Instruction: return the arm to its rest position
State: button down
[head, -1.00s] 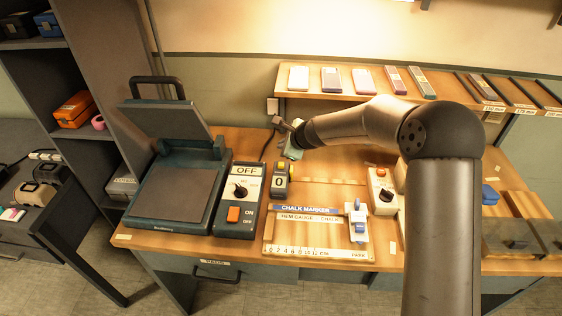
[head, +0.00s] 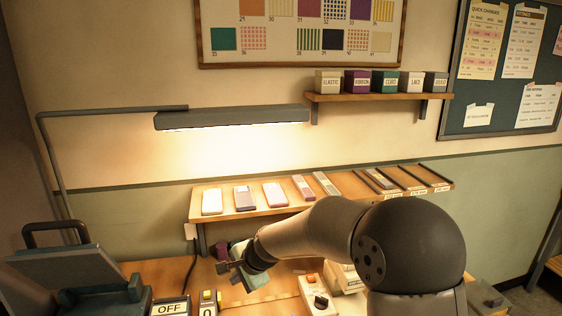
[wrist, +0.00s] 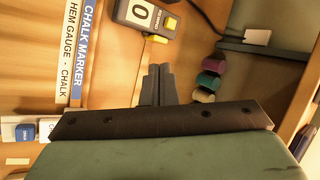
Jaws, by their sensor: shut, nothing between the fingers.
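My gripper (head: 224,267) is at the end of my arm, low over the back of the wooden worktable in the head view. In the wrist view its two fingers (wrist: 157,82) are together with nothing between them. The arm bends leftward from the lower right. The fingers are beside the yellow and grey counter reading 0 (wrist: 148,17) and a short row of coloured spools (wrist: 208,82). I see no contact with either.
A press with a raised lid (head: 75,270) stands at the left, beside an OFF switch box (head: 171,307). A dial box (head: 317,296) is right of the gripper. A wooden shelf (head: 285,203) runs behind the arm, under a lamp (head: 232,117). The air above is clear.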

jog(key=s+d+r+n+g+h, duration=0.1)
jog(key=s+d+n+h, duration=0.2)
jog(key=s+d, duration=1)
jog(key=s+d+r+n+g+h, duration=0.2)
jog(key=s+d+n, duration=0.5)
jog(key=s+d, duration=0.7)
jog(key=s, duration=0.3)
jog(key=shift+s+d+h, duration=0.15)
jog(key=shift+s+h, duration=0.1)
jog(key=shift+h, duration=0.15)
dwell(0.7)
